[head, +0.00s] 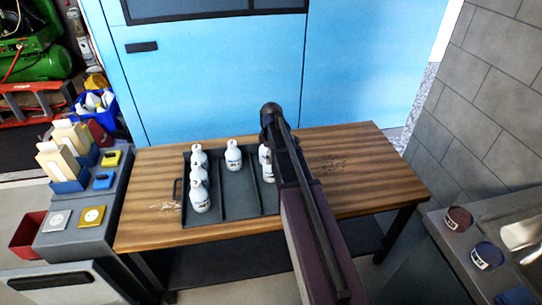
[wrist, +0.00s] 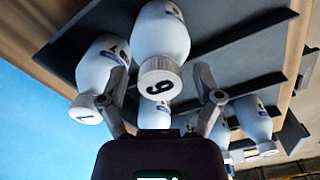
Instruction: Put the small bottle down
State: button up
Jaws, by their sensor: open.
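A dark tray (head: 236,204) with lengthwise dividers lies on the wooden workbench and holds several small white bottles. In the head view, a column of bottles (head: 200,198) stands in the left lane, one bottle (head: 233,155) stands in the middle lane, and others (head: 264,154) in the right lane are partly hidden by my arm. In the wrist view, my gripper (wrist: 160,95) is open, its fingers apart on either side of a bottle (wrist: 160,38) whose cap reads 9 or 6. I cannot tell whether the fingers touch it. Another bottle (wrist: 97,65) stands close to the left finger.
A grey side unit (head: 80,235) with boxes stands left, and a counter with two tins (head: 487,256) stands right.

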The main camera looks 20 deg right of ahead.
notch_tip(320, 180, up, 12)
jog(key=p, duration=1.1)
jog(key=shift+f, duration=0.1)
dwell(0.6)
jog(key=s+a+m, duration=0.5)
jog(key=s+a, duration=0.1)
jog(key=s, duration=0.3)
jog(key=s+a+m, duration=0.5)
jog(key=s+a, duration=0.2)
jog(key=s, duration=0.2)
jog(key=shift+s+m, duration=0.3)
jog(key=shift+s, duration=0.05)
jog(key=shift+p, duration=0.3)
notch_tip(320, 180, up, 4)
jog(key=p, duration=0.4)
jog(key=shift+r, duration=0.25)
